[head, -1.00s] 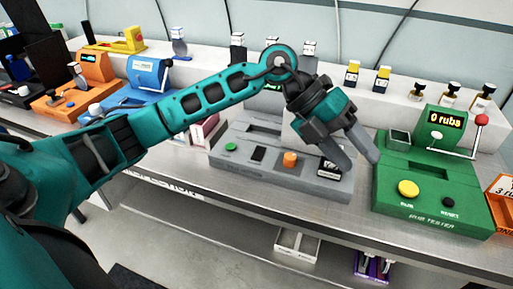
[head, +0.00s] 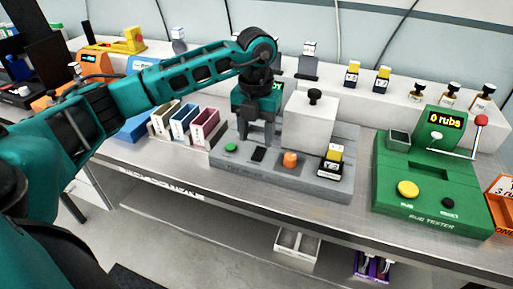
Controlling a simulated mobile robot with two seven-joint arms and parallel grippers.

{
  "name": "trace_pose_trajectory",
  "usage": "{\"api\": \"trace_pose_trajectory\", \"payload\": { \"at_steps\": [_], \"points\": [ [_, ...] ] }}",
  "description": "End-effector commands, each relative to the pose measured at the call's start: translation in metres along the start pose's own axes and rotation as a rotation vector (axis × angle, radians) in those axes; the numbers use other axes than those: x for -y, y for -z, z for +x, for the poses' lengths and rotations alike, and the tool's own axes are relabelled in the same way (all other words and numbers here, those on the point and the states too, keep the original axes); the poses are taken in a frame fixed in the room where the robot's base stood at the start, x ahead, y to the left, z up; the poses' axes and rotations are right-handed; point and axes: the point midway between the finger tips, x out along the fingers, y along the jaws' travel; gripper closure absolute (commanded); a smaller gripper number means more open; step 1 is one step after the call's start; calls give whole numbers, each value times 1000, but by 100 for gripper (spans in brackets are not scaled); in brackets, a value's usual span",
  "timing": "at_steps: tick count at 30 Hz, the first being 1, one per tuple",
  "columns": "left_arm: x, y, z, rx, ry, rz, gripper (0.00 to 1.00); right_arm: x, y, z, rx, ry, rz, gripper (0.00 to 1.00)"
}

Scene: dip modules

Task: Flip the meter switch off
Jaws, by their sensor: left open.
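The grey meter (head: 225,160) stands on the metal bench in the middle of the head view. Its front carries a green button (head: 231,147), a small black rocker switch (head: 258,154) and an orange knob (head: 290,159). My left gripper (head: 257,139) points down over the meter, its fingers apart and empty. The fingertips are just behind and above the black switch in the picture; I cannot tell whether they touch anything. The gripper and wrist hide part of the meter's back and its display. My right gripper is not in view.
The green rub tester (head: 398,175) stands further right. Three coloured bins (head: 205,127) stand left of the meter.

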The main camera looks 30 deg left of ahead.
Motion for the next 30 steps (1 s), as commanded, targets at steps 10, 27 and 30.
{"api": "trace_pose_trajectory", "payload": {
  "at_steps": [10, 27, 30],
  "points": [
    [1, 0, 47, -2, 1, 1, 47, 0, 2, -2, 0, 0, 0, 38],
    [1, 0, 50, 1, 2, 2, 68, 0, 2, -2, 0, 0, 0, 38],
    [1, 0, 50, 1, 2, 2, 77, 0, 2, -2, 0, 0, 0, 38]
  ]
}}
